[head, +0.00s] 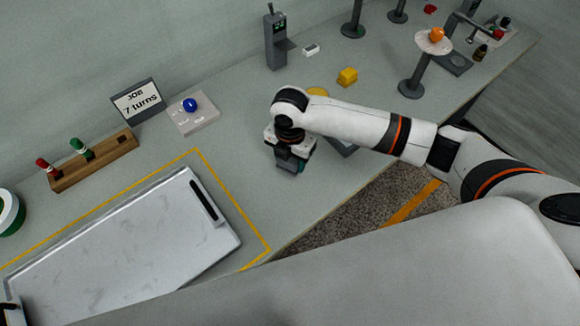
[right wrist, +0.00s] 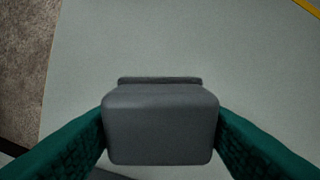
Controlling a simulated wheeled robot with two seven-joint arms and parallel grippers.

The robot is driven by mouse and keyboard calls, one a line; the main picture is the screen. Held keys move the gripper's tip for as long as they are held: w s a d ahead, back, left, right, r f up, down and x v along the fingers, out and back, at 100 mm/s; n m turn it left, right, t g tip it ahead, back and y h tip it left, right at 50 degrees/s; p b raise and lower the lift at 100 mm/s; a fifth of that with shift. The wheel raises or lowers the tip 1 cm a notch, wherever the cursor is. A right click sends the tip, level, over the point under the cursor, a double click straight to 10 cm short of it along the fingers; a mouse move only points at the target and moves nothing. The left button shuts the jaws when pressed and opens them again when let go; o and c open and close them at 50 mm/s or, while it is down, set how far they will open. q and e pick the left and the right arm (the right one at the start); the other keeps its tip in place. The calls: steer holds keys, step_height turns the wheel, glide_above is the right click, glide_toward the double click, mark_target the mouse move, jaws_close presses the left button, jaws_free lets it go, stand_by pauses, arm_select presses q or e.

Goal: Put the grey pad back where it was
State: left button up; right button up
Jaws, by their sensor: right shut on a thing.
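My right gripper (head: 292,162) is low over the bench, left of the bench's front edge. In the right wrist view its green fingers (right wrist: 160,135) are closed on both sides of a grey block, which I take to be the grey pad (right wrist: 160,128). A thin grey edge shows just beyond the block. In the head view the pad is mostly hidden by the gripper, and I cannot tell whether it touches the bench. A flat grey thing (head: 345,148) is partly hidden under my right forearm. My left gripper is not in view.
A silver tray (head: 120,250) with dark handles lies inside a yellow outline at the left. A white box with a blue button (head: 190,105), a "7 turns" sign (head: 137,101) and a wooden rack (head: 95,162) stand behind. A yellow block (head: 347,76) and spindle stands are farther right.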

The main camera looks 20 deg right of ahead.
mark_target(290, 168)
step_height(290, 168, down, 4)
steer(key=shift+f, duration=0.5)
steer(key=shift+f, duration=0.1)
steer(key=o, duration=0.9)
steer(key=shift+o, duration=0.2)
steer(key=shift+r, duration=0.3)
step_height(290, 168, up, 12)
steer(key=shift+f+b, duration=0.15)
steer(key=shift+b, duration=0.15)
